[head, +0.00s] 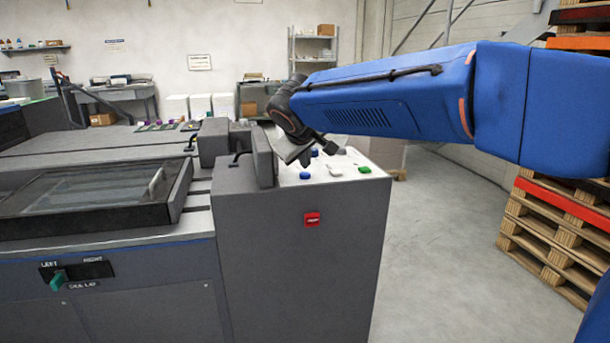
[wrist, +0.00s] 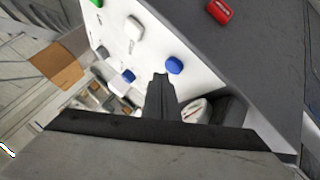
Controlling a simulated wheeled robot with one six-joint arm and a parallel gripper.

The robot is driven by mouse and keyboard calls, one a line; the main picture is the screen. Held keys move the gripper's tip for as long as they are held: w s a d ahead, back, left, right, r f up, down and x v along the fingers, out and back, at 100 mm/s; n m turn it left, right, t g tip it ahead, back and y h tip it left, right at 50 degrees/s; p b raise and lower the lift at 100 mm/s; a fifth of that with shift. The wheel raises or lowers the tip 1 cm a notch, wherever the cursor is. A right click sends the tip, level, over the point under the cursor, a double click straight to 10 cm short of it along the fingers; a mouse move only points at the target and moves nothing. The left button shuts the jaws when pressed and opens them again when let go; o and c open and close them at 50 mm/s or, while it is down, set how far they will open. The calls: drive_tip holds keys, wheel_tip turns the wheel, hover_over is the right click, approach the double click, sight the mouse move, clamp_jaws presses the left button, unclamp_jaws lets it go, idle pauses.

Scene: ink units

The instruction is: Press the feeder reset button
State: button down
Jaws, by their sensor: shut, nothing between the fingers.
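The white control panel (head: 320,182) on top of the grey cabinet carries several buttons. A blue button (head: 305,175) sits near the front edge, with a white button (head: 335,171) and a green button (head: 364,169) to its right. A second blue button (head: 314,153) is farther back. The labels are too small to read, so I cannot tell which is the feeder reset. My gripper (head: 305,163) is shut and empty, over the panel's left part. In the wrist view its fingertips (wrist: 160,78) appear just beside the front blue button (wrist: 174,65); contact cannot be told.
A red button or switch (head: 312,219) is on the cabinet's front face. Dark upright housings (head: 262,157) stand at the panel's left. Wooden pallets (head: 550,235) stand at right; the floor between is clear.

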sight(305, 176)
drive_tip(key=shift+r, duration=0.1)
drive_tip(key=shift+r, duration=2.4)
drive_tip(key=s+d+f+m+g, duration=0.15)
drive_tip(key=s+d+f, duration=0.35)
drive_tip(key=s+d, duration=0.55)
drive_tip(key=s+d+f+m+g, duration=0.1)
drive_tip(key=s+d+f+m, duration=0.45)
drive_tip(key=d, duration=0.85)
drive_tip(key=s+d+f+g, duration=0.1)
drive_tip(key=s+d+f, duration=0.3)
drive_tip(key=s+f, duration=0.3)
drive_tip(key=s+d+f+m+g, duration=0.1)
drive_tip(key=s+d+f, duration=0.3)
drive_tip(key=s, duration=1.1)
wheel_tip(305, 176, down, 3)
drive_tip(key=shift+s+f+m, duration=0.1)
drive_tip(key=shift+s+m, duration=0.15)
drive_tip(key=shift+m, duration=0.05)
